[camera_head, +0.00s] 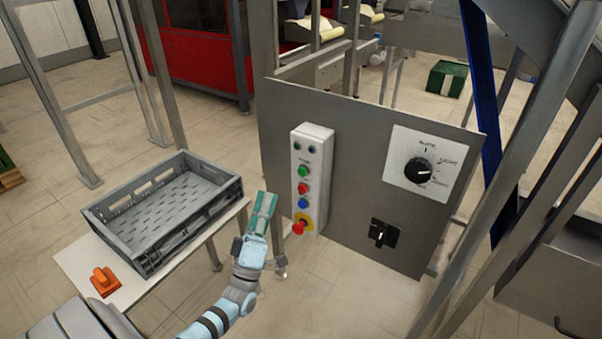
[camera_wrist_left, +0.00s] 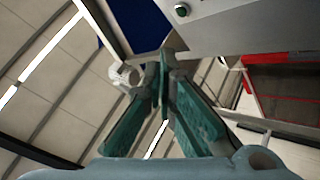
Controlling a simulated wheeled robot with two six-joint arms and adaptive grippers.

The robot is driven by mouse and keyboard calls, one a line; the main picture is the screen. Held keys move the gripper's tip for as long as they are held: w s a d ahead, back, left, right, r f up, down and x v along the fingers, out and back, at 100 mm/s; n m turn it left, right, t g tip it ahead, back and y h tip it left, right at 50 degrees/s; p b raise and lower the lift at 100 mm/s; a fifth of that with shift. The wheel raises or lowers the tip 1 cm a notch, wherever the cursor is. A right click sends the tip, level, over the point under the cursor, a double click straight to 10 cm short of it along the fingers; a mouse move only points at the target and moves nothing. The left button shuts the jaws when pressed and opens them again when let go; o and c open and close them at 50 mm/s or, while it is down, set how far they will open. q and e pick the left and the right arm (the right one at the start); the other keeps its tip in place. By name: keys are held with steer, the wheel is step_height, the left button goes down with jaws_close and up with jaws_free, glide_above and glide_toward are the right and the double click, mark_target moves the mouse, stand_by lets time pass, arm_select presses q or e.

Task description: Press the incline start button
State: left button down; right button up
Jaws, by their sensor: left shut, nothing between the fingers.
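A white button box (camera_head: 311,150) is fixed upright on a grey panel (camera_head: 350,150). It carries two small lights at the top, then a green button (camera_head: 303,171), a red button (camera_head: 303,188), a blue button (camera_head: 303,204) and a red mushroom knob (camera_head: 299,227) on yellow. The labels are too small to read, so I cannot tell which button is incline start. My left gripper (camera_head: 265,208) is shut and empty, left of the box and apart from the buttons. In the left wrist view the fingers (camera_wrist_left: 165,80) point upward, below a dark green round button or light (camera_wrist_left: 181,10).
The panel also holds a black rotary dial (camera_head: 418,170) and a black switch (camera_head: 381,234). A grey crate (camera_head: 110,238) stands on a white table (camera_head: 75,262) at left, with an orange object (camera_head: 104,281) near it. Metal posts stand around the panel.

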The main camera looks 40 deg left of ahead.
mark_target(302, 172)
arm_select(q)
steer(key=shift+w, duration=0.1)
arm_select(e)
steer(key=shift+f, duration=0.1)
arm_select(q)
steer(key=w+b, duration=0.5)
steer(key=w, duration=0.3)
steer(key=shift+w, duration=0.3)
arm_select(e)
steer(key=f, duration=0.1)
steer(key=d+f, duration=0.1)
steer(key=f, duration=0.1)
steer(key=w+d+f, duration=0.1)
steer(key=f, duration=0.1)
steer(key=shift+a, duration=0.2)
stand_by(0.5)
arm_select(q)
steer(key=shift+b, duration=0.3)
steer(key=shift+w+b, duration=0.35)
steer(key=shift+w, duration=0.05)
arm_select(e)
steer(key=shift+f, duration=0.45)
